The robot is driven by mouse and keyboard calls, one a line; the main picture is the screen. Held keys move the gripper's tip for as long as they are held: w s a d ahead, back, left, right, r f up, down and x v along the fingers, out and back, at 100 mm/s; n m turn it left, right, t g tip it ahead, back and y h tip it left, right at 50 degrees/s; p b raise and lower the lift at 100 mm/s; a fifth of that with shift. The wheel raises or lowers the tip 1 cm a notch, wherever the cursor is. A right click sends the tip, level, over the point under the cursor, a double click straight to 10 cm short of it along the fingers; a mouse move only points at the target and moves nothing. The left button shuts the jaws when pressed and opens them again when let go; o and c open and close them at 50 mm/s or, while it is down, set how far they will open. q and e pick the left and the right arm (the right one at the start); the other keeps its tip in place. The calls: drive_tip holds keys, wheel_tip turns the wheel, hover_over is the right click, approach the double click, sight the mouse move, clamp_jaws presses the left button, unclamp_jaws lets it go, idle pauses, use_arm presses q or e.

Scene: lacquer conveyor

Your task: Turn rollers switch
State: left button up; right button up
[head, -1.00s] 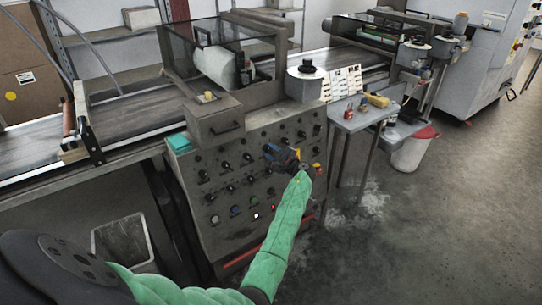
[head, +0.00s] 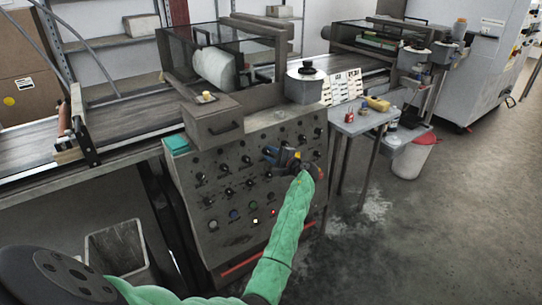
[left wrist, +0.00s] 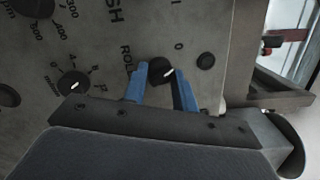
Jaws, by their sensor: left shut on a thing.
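The control panel (head: 215,220) is a grey sloped face with several black knobs and a few coloured buttons. My left gripper (head: 278,158) reaches its upper right part with the green-sleeved arm. In the left wrist view, the blue fingers of the left gripper (left wrist: 164,86) are shut on a black knob, the rollers switch (left wrist: 161,71). The switch has a white pointer mark aimed up and right. Lettering starting "ROLL" and a "0" stand beside it; the rest of the word is hidden by a finger. My right gripper is not in view.
Another dial (left wrist: 73,86) with a marked scale is near the gripper in the left wrist view. A side table (head: 362,120) with small items stands right of the panel. A white bin (head: 411,158) stands beyond it. Open floor lies to the right.

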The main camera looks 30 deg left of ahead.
use_arm(q)
drive_tip(key=o, duration=1)
drive_tip(key=shift+c, duration=0.2)
drive_tip(key=b+v, duration=0.1)
drive_tip(key=v, duration=0.6)
drive_tip(key=shift+d, duration=0.3)
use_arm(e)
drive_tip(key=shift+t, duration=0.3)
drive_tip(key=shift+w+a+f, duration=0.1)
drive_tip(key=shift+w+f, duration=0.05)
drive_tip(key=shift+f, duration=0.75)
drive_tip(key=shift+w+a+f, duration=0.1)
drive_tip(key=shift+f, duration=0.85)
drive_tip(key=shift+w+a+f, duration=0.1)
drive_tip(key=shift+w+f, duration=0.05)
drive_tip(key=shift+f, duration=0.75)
use_arm(q)
drive_tip(key=shift+s, duration=0.15)
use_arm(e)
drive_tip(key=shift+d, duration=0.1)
